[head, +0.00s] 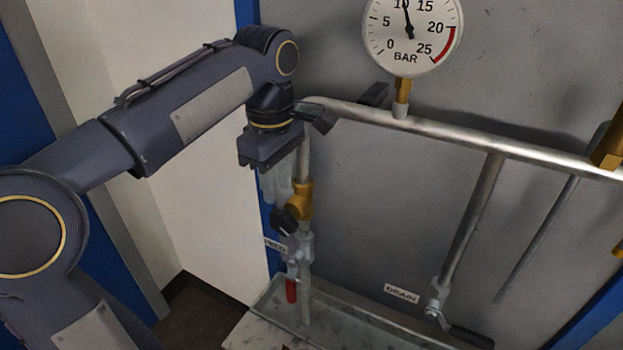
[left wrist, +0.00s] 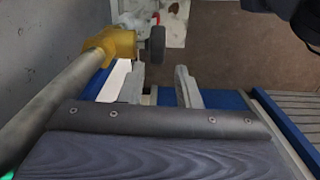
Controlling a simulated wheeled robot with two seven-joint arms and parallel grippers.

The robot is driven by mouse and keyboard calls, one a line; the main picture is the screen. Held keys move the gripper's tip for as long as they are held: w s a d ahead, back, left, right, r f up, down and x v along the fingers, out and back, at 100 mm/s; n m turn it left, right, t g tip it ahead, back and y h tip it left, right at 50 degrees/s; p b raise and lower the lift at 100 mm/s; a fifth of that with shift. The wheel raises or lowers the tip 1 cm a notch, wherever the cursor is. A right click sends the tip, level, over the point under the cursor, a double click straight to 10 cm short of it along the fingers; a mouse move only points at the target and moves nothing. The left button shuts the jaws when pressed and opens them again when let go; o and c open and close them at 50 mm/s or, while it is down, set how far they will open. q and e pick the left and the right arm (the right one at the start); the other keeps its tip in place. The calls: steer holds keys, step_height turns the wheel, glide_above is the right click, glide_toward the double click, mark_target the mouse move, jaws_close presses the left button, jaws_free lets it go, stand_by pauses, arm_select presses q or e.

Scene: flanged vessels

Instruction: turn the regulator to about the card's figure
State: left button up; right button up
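The regulator has a brass body (head: 299,199) on the left vertical pipe and a black round knob (head: 285,221). In the left wrist view the brass body (left wrist: 112,45) and the knob (left wrist: 155,44) lie just beyond the fingertips. My left gripper (head: 275,199) points down beside that pipe, just above the knob. Its fingers (left wrist: 159,72) are apart with nothing between them, and I see no contact with the knob. The round gauge (head: 410,45) reads about 10 bar. No card with a figure shows. My right gripper is out of view.
A horizontal pipe (head: 450,131) runs right from near my left wrist. Below the regulator is a valve with a red handle (head: 291,290). A drain valve (head: 436,300) stands right, near its label (head: 402,293). A tray (head: 350,318) lies below the pipes.

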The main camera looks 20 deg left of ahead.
mark_target(281, 211)
arm_select(q)
steer(key=shift+w+d, duration=0.1)
steer(key=shift+w, duration=0.25)
step_height(281, 211, down, 7)
steer(key=shift+s+f, duration=0.15)
